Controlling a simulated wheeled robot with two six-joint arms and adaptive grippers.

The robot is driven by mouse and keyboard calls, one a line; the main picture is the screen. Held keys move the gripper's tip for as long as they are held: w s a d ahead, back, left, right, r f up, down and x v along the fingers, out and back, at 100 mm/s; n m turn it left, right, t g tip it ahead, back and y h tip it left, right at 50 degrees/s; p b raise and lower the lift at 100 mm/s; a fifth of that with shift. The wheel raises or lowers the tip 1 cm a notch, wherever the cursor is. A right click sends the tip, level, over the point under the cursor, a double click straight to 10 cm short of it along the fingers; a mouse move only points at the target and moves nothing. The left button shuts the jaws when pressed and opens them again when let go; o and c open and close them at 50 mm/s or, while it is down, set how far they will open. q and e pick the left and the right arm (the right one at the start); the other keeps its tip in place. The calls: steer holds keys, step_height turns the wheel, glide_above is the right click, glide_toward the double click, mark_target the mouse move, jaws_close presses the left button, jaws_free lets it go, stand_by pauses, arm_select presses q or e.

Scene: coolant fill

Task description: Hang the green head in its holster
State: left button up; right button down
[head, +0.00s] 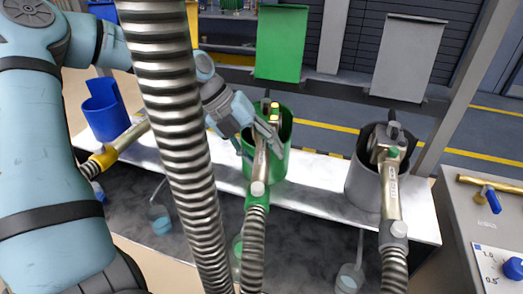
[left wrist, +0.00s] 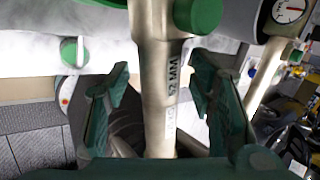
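The green head (head: 261,165) is a metal tube with a green collar at its lower end, joined to a ribbed hose. Its upper end is at the green holster (head: 282,160), a green cup on the white shelf, and appears to sit in its mouth; the exact seating is partly hidden by my gripper. My left gripper (head: 262,138) is at the head's tube beside the holster. In the left wrist view its fingers (left wrist: 162,100) stand on either side of the marked tube (left wrist: 160,75), with visible gaps on both sides. My right gripper is out of view.
A grey holster (head: 362,185) at right holds another metal head (head: 390,180). A blue holster (head: 104,115) is at left, near a brass head with a yellow collar (head: 103,158). A thick ribbed hose (head: 170,100) crosses the foreground. A panel with a brass valve (head: 490,184) stands far right.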

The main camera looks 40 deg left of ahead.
arm_select(q)
steer(key=shift+r, duration=0.1)
steer(key=v, duration=1.2)
